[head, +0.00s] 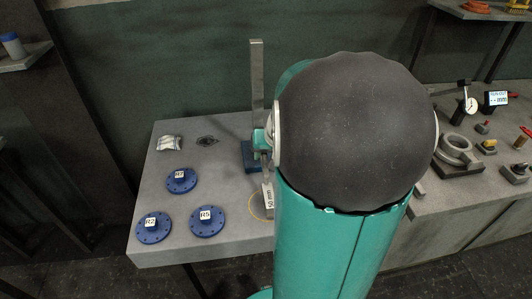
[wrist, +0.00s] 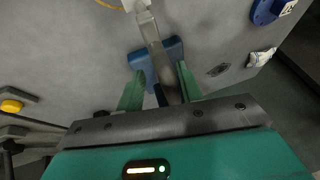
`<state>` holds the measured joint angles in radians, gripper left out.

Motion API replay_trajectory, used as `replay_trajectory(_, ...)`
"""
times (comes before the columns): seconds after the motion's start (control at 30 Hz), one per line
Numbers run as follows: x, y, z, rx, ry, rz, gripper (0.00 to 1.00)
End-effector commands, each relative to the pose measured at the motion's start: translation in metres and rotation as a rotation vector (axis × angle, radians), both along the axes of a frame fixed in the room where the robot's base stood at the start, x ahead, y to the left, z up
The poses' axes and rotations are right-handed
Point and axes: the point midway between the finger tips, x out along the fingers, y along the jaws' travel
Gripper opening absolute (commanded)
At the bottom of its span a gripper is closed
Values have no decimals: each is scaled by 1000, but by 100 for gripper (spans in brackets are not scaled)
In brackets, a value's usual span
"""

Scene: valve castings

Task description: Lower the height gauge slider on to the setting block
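The height gauge has a tall grey column (head: 257,80) on a blue base (head: 249,158), left of my arm in the head view. In the wrist view the base (wrist: 141,62) lies beyond my fingertips. The setting block (head: 268,197), labelled 50 mm, stands in front of the base. The wrist view shows a pale part of it (wrist: 133,4) at the top edge. A grey bar of the gauge (wrist: 156,50) runs between the fingers of my gripper (wrist: 160,76). The fingers stand apart, with a gap visible left of the bar. The slider is not clearly distinguishable.
Blue flanges marked R7 (head: 181,182), R5 (head: 207,222) and R2 (head: 153,229) lie on the grey table (head: 160,260). A dial gauge (head: 470,105) and ring casting (head: 455,150) stand right.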

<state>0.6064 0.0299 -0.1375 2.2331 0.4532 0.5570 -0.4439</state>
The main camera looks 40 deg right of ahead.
Motion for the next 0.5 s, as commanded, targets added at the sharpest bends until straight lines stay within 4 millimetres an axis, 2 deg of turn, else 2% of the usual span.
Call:
replay_trajectory(0.17,0,1,4,-2,-4,2,36)
replay_trajectory(0.27,-3,1,14,-2,-6,3,36)
replay_trajectory(0.5,-24,4,57,-4,-7,1,36)
